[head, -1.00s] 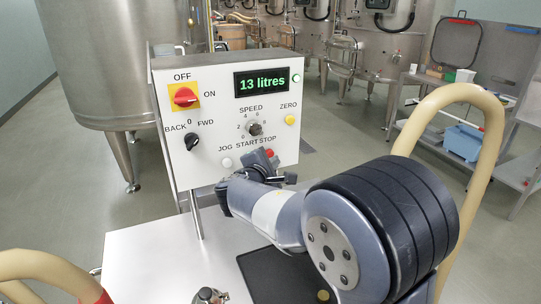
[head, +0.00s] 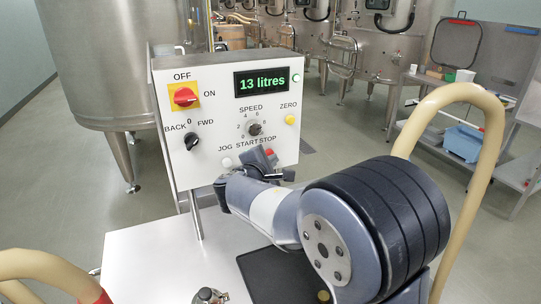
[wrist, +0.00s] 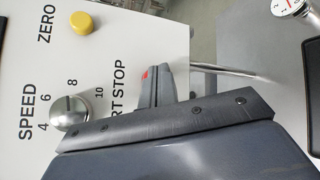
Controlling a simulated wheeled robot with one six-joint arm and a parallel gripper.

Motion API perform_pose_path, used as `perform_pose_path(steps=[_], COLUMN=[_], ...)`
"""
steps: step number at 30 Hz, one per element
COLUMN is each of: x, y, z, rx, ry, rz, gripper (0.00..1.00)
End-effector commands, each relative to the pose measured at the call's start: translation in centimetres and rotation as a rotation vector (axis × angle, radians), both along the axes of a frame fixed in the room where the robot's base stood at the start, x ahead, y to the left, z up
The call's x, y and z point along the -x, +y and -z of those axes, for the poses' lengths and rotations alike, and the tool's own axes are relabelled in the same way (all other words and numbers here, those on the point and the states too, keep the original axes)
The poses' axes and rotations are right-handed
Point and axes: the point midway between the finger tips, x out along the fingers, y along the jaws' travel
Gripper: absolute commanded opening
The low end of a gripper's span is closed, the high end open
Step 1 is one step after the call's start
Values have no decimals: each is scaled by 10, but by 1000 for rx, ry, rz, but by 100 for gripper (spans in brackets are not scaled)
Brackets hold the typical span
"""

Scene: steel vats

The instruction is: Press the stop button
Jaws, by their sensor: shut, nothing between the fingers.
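The white control panel (head: 222,130) faces me, and its green display reads "13 litres". The red stop button (head: 269,154) sits at the lower right of the panel, under the word STOP, partly hidden by my gripper. My gripper (head: 264,158) is shut and empty, with its fingertips at the panel right beside the button. In the wrist view the grey fingers (wrist: 158,84) are together, and only a sliver of the red button (wrist: 145,75) shows at their edge. I cannot tell whether the fingertips touch the button or whether it is pressed in. The start button is hidden behind my gripper.
Close by on the panel are the white jog button (head: 226,162), the speed knob (head: 254,129) and the yellow zero button (head: 290,119). The red off/on switch (head: 185,97) and black back/fwd knob (head: 192,141) are further left. A cream handle rail (head: 478,92) rises at right.

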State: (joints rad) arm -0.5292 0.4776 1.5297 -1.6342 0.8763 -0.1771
Motion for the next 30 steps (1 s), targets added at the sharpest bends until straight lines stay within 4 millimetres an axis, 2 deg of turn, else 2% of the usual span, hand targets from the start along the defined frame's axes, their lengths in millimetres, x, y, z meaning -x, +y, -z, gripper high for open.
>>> perform_pose_path(steps=[30], x=[-9], y=[4], z=[0], rx=[0], ry=[0], rz=[-1], gripper=[0])
